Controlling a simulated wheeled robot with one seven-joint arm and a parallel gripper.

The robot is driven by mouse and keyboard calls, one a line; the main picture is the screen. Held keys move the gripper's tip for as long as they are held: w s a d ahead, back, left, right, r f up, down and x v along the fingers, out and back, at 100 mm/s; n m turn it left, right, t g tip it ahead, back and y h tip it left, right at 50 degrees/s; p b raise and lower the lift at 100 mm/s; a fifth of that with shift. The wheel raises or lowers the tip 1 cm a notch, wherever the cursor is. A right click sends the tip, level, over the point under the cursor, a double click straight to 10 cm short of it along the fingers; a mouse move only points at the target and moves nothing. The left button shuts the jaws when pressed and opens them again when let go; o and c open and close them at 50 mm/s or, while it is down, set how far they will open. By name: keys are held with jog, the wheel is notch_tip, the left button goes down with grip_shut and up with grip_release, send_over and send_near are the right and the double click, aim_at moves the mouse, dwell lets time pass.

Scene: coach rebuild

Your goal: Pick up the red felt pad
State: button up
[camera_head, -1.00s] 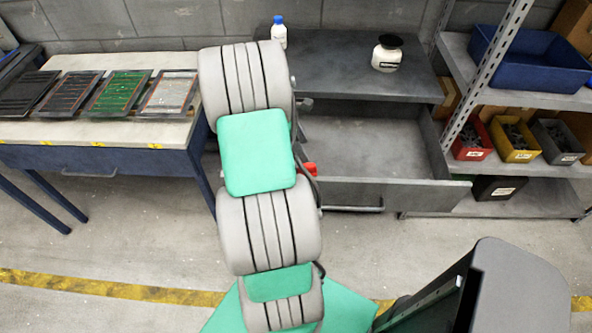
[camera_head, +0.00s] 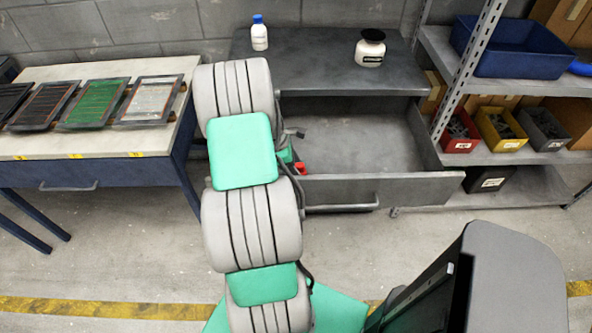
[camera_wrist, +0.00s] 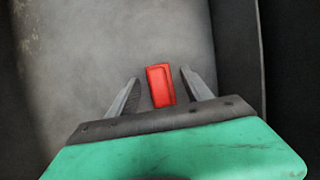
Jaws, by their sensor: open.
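The red felt pad (camera_wrist: 160,85) lies on the grey drawer floor (camera_wrist: 90,60) in the wrist view, a small red rectangle slightly tilted. In the head view a small bit of red (camera_head: 300,168) shows beside my arm inside the open drawer; the rest is hidden by the arm. My gripper (camera_wrist: 159,84) is open in the wrist view. Its two grey fingers stand to the left and right of the pad, with a gap on each side. I cannot tell how far above the drawer floor the fingertips are.
The open drawer's front panel (camera_head: 390,188) and side wall (camera_wrist: 238,50) stand close by. A white bottle with blue cap (camera_head: 259,36) and a black-lidded jar (camera_head: 370,48) stand on the grey top. Shelving with bins (camera_head: 500,130) is right; a bench with panels (camera_head: 85,140) is left.

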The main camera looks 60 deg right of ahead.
grip_shut()
dwell(0.5)
notch_tip(320, 180, up, 10)
dwell(0.5)
